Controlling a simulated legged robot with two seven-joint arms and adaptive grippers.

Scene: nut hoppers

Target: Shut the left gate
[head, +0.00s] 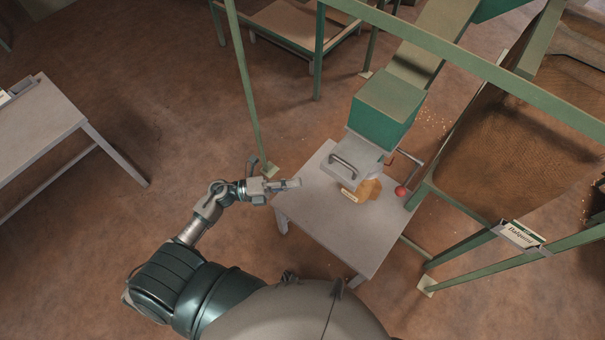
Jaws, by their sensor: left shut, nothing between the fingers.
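A green chute box (385,108) stands above a small grey table (350,240). At its lower end is a grey metal gate piece with a bar handle (343,164). A crank lever with a red ball knob (401,191) sticks out on its right side. I cannot tell which of these works the gate, or how far it is open. An orange-brown heap or bag with a small label (350,195) sits under the outlet on the table. My left gripper (296,183) is shut and empty, over the table's left edge, left of the handle and apart from it. My right gripper is not in view.
A green frame post (246,90) rises behind my left gripper. A large hopper with brown contents (510,150) and a sign (520,236) stand at the right. Another grey table (40,125) is at the left. The floor between is clear.

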